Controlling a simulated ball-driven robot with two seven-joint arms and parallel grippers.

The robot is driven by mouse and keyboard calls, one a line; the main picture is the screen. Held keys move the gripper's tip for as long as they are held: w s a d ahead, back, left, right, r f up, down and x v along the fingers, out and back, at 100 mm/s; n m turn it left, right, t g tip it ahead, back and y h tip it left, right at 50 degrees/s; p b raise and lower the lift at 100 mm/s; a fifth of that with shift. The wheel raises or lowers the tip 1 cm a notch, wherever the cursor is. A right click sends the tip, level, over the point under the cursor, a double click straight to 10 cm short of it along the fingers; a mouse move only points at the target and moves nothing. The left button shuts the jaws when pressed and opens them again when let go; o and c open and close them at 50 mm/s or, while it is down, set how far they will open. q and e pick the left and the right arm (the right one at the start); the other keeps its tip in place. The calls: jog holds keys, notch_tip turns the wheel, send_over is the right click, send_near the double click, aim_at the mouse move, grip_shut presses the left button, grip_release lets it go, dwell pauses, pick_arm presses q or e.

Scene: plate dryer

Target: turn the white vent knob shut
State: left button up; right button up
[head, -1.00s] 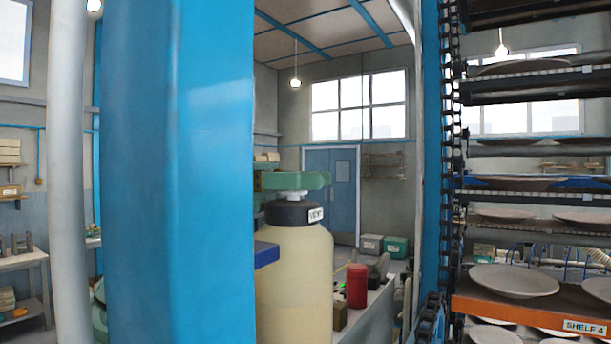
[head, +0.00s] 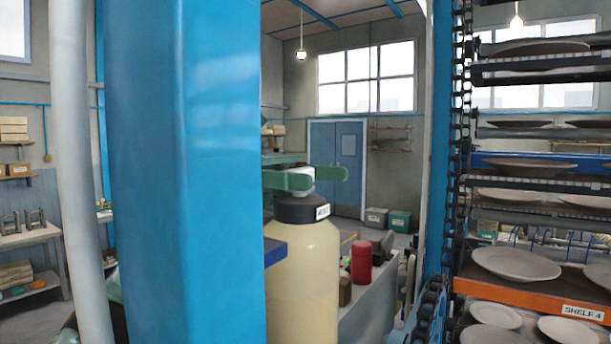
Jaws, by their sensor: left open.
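The blue post hides most of my left arm. My right gripper is not in view.
A broad blue post (head: 185,170) stands left of the bottle. A red canister (head: 361,262) stands behind it on a bench. The rack with plates (head: 515,264) and a chain (head: 460,130) is at the right.

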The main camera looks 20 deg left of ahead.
pick_arm(q)
jog(key=w+a, duration=0.2)
jog(key=a, duration=1.4)
jog(key=shift+w+p, duration=0.25)
jog(key=shift+p, duration=0.1)
jog(key=shift+a, duration=0.1)
